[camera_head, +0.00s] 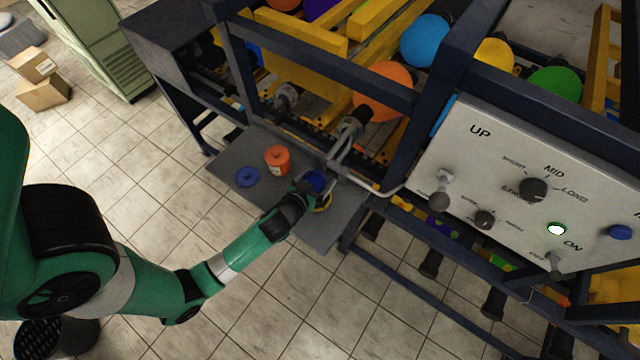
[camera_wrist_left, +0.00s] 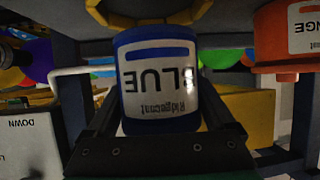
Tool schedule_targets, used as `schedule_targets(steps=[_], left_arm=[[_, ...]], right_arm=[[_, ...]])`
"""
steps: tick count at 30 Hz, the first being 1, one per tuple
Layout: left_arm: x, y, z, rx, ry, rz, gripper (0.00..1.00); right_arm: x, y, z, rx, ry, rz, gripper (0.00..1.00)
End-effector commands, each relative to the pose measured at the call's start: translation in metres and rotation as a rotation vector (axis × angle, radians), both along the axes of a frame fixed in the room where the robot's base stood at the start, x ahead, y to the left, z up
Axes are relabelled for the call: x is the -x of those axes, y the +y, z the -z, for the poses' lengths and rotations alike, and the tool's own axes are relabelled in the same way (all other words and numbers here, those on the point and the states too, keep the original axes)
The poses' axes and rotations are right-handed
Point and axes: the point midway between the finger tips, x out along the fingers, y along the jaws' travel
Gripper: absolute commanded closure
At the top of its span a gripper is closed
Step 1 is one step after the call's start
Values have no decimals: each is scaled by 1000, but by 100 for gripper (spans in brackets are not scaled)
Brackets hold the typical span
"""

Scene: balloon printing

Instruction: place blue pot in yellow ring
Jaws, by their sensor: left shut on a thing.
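My left gripper (camera_head: 306,188) is shut on the blue pot (camera_head: 315,181) at the right part of the grey shelf. In the left wrist view, which is upside down, the blue pot (camera_wrist_left: 160,75) fills the middle between the two fingers, with its "BLUE" label facing the camera. The yellow ring (camera_wrist_left: 150,14) shows at the pot's base end; whether the pot is seated in it or just above it, I cannot tell. In the head view only a yellow edge (camera_head: 325,204) shows beside the gripper. My right gripper is not in view.
An orange pot (camera_head: 277,158) and a blue disc (camera_head: 247,177) sit on the grey shelf (camera_head: 232,160) left of the gripper. Metal bars and the dark machine frame (camera_head: 275,62) rise behind it. A control panel (camera_head: 520,190) stands at the right. Balloons lie behind the frame.

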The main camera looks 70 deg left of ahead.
Motion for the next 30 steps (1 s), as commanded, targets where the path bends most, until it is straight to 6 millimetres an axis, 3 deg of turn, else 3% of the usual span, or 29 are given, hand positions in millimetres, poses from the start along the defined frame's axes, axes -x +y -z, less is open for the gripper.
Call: schedule_targets(steps=[4, 9, 21, 22, 24, 30], left_arm=[[-6, 3, 7, -1, -2, 1, 83], [-5, 2, 36, -1, 1, 0, 83], [-5, 2, 40, -1, -2, 1, 83], [-5, 2, 40, 0, 0, 1, 9], [-5, 2, 39, 0, 0, 1, 0], [-5, 2, 39, 0, 0, 1, 0]], right_arm=[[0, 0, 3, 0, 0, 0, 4], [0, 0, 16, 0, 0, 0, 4], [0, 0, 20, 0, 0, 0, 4], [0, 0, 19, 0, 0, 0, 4], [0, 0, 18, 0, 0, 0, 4], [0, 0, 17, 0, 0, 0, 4]])
